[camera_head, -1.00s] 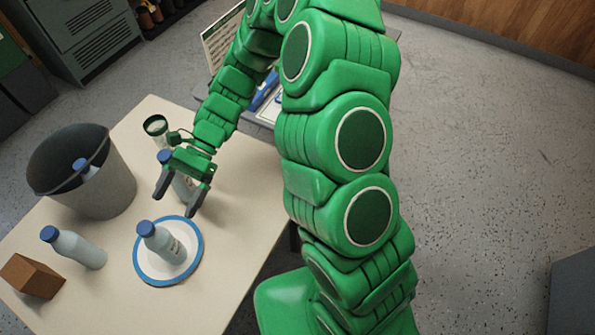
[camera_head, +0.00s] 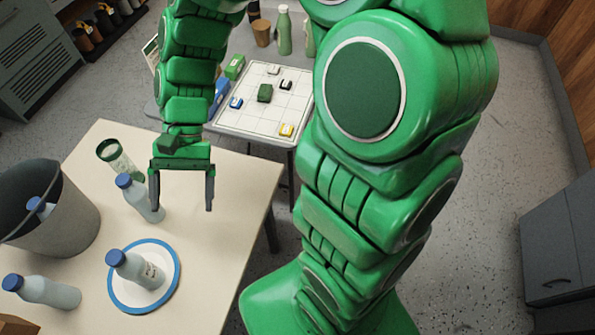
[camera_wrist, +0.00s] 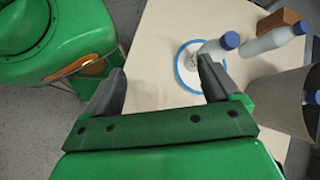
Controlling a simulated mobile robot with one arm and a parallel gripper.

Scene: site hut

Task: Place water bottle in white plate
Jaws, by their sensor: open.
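A white plate with a blue rim (camera_head: 172,287) lies on the table. A grey water bottle with a blue cap (camera_head: 142,272) stands on it; in the wrist view the plate (camera_wrist: 181,76) and this bottle (camera_wrist: 213,47) show beyond the fingers. Another blue-capped bottle (camera_head: 141,200) stands behind the plate, left of my gripper. A third bottle (camera_head: 48,292) is left of the plate, and one more (camera_head: 41,207) is inside the bin. My gripper (camera_head: 182,205) is open and empty above the table, pointing down, behind and right of the plate.
A dark grey bin (camera_head: 62,225) stands at the table's left. A side table with a gridded board (camera_head: 262,98) holds small items. The table's right part is clear.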

